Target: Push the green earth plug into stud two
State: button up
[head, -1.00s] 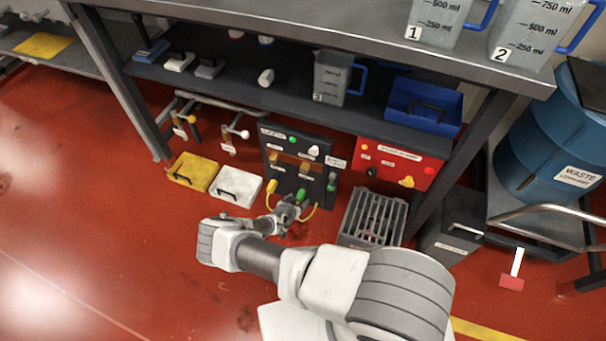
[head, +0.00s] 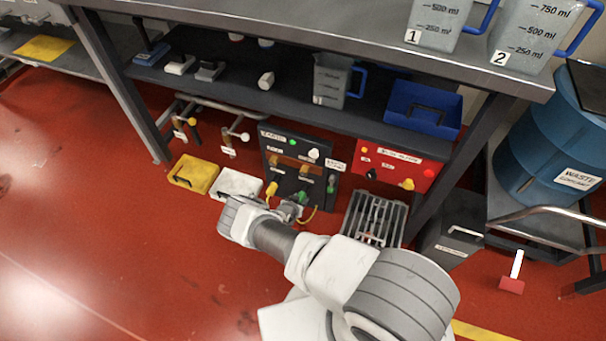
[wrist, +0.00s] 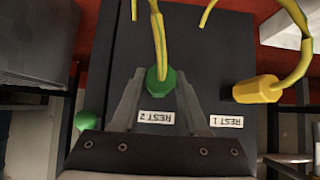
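The green earth plug (wrist: 160,81) with its yellow lead sits at the black panel (head: 287,165), by the label "REST 2" (wrist: 156,117), which looks upside down in the wrist view. My gripper (wrist: 159,75) has one finger on each side of the plug, the tips close against it. I cannot tell whether they press on it. The head view shows the plug (head: 302,197) just above my gripper (head: 294,207). Another green part (wrist: 88,121) shows at the left in the wrist view. Stud two cannot be made out.
A yellow plug (wrist: 257,90) stands near "REST 1", its lead looping beside it. Yellow (head: 194,173) and white (head: 236,183) cases lie left. The shelf (head: 230,95) overhangs the panel.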

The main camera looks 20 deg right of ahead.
grip_shut()
jog(key=shift+s+a+p, duration=0.15)
jog(key=shift+s+a, duration=0.6)
jog(key=shift+s, duration=0.25)
jog(key=shift+s+a+p, duration=0.15)
jog(key=shift+s+a, duration=0.55)
jog(key=shift+s, duration=0.3)
dwell(0.6)
